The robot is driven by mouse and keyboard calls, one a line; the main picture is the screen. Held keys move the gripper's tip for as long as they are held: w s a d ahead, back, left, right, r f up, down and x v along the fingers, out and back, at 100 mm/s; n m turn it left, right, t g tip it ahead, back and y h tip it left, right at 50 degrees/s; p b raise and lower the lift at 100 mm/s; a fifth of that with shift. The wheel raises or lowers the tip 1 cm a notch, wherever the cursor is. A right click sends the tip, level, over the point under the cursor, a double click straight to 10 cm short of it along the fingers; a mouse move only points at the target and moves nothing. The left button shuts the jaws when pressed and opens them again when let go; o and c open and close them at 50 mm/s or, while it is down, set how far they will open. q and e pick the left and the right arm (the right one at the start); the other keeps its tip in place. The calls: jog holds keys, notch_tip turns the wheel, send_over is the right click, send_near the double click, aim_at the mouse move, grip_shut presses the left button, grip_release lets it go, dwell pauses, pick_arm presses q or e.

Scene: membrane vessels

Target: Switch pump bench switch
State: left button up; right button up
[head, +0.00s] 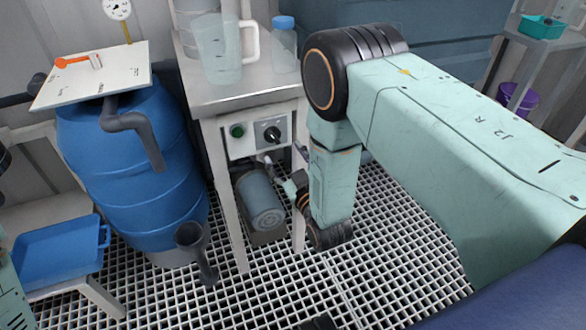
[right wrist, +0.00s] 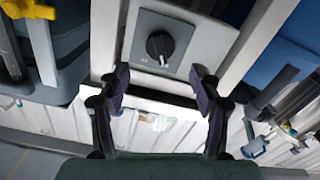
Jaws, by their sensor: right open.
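The pump bench (head: 207,99) has a front panel with a black rotary switch (head: 271,134) on a grey plate and a green round button (head: 237,131). The right wrist view shows the switch knob (right wrist: 159,46) close up on its plate (right wrist: 197,31), with a white mark on the knob. My right gripper (head: 285,156) is just below the switch, open and empty. In the right wrist view its fingertips (right wrist: 160,74) stand apart on either side, below the knob, with no visible contact. My left gripper is not in view.
A clear jug (head: 218,55) and a blue-capped bottle (head: 285,48) stand on the bench. A grey pump motor (head: 260,200) sits under it. A blue barrel (head: 135,165) with a white board (head: 95,77) on top stands to the left. The grating floor at front is mostly clear.

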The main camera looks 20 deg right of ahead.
jog(key=s, duration=0.4)
jog(key=shift+s, duration=0.4)
jog(key=shift+f, duration=0.1)
jog(key=s+d+f+m+g+p, duration=0.1)
jog(key=s+d+f+m+g, duration=0.1)
jog(key=s+f+g, duration=0.95)
jog(key=s+r+m+g+p, duration=0.1)
jog(key=s+g+p, duration=0.1)
jog(key=s, duration=1)
jog(key=s+d+r+m+g+p, duration=0.1)
jog(key=s+g+p, duration=0.2)
jog(key=s, duration=0.9)
jog(key=shift+s+d+r+g+h, duration=0.15)
jog(key=shift+d+r+g+h, duration=0.15)
jog(key=shift+g, duration=0.45)
